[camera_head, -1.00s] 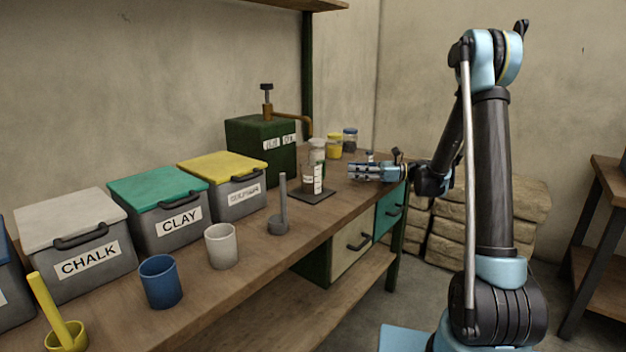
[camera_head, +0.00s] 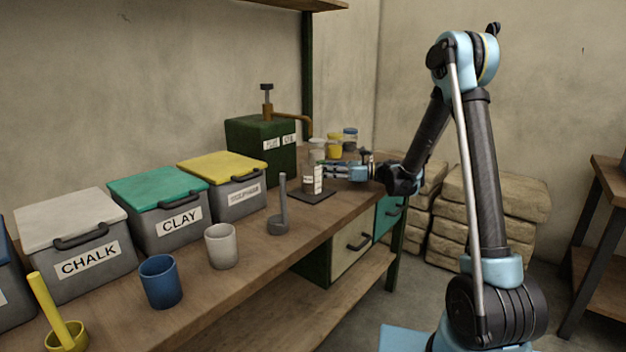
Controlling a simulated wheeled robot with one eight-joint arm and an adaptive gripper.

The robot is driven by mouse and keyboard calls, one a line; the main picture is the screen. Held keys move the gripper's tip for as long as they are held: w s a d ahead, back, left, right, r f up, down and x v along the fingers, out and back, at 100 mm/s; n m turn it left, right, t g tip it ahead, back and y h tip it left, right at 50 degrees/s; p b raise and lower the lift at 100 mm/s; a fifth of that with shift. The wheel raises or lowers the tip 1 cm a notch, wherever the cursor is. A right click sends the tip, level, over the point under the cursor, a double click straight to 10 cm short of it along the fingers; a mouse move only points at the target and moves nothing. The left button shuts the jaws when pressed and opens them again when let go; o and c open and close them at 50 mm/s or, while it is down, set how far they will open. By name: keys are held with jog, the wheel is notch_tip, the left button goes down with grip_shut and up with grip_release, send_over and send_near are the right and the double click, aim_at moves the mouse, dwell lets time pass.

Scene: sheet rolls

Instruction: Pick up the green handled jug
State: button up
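No jug with a clearly visible green handle can be made out. A small upright vessel (camera_head: 313,181) with a white label stands on a dark square plate (camera_head: 308,196) towards the far end of the bench. A hint of green shows near its top. A dark green box-shaped container (camera_head: 258,147) with a brown spout and a pump knob stands behind it. My gripper (camera_head: 328,169) points left, its fingertips at the right side of the labelled vessel. Its fingers look spread and hold nothing visible. Whether they touch the vessel cannot be told.
A yellow jar (camera_head: 335,146) and a dark jar (camera_head: 350,140) stand just behind my gripper. A grey upright rod on a base (camera_head: 282,212), a white cup (camera_head: 221,246), a blue cup (camera_head: 160,282) and lidded bins (camera_head: 160,212) line the bench (camera_head: 255,265).

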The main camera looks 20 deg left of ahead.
jog(key=shift+a, duration=0.25)
grip_shut()
